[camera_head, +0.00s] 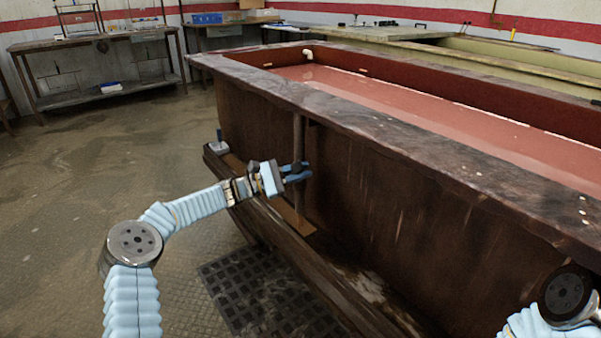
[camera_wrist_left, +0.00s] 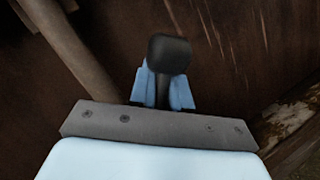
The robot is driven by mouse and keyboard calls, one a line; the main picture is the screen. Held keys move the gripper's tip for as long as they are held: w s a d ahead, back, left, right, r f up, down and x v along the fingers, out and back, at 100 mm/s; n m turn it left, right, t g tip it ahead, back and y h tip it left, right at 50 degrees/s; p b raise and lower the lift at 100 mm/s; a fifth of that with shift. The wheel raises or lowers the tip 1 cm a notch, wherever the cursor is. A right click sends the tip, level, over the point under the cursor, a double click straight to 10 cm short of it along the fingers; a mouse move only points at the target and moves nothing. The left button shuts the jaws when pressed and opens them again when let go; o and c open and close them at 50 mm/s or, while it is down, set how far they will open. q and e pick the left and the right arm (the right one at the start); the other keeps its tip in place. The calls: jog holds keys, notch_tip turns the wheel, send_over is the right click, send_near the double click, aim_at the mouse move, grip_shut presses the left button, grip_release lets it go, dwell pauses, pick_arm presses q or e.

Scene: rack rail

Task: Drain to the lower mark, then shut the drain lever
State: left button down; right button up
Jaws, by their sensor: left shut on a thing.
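A large brown tank (camera_head: 362,190) holds reddish liquid (camera_head: 400,103), its surface below the rim. Small pale marks, one of them here (camera_head: 363,71), show on the inner wall; I cannot tell which is the lower mark. My left gripper (camera_head: 298,172) is at the tank's near side, beside a vertical pipe. In the left wrist view, its blue fingers (camera_wrist_left: 165,90) are shut on the drain lever, whose black knob (camera_wrist_left: 169,54) stands up between them. The lever's lower part is hidden by the gripper. My right gripper is out of view; only part of that arm shows at lower right.
The vertical pipe (camera_head: 298,138) runs down the tank's side by the left gripper. A ledge (camera_head: 290,240) runs along the tank's foot, with a dark floor grate (camera_head: 262,295) before it. A workbench (camera_head: 95,45) stands back left. The floor at left is clear.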

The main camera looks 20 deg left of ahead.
pick_arm(q)
jog(key=c, duration=1.2)
grip_release()
jog(key=shift+a, duration=0.15)
jog(key=b+v, duration=0.1)
jog(key=v, duration=1.2)
jog(key=shift+s+a+f+b, duration=0.2)
jog(key=shift+s+b, duration=0.05)
jog(key=shift+b, duration=0.1)
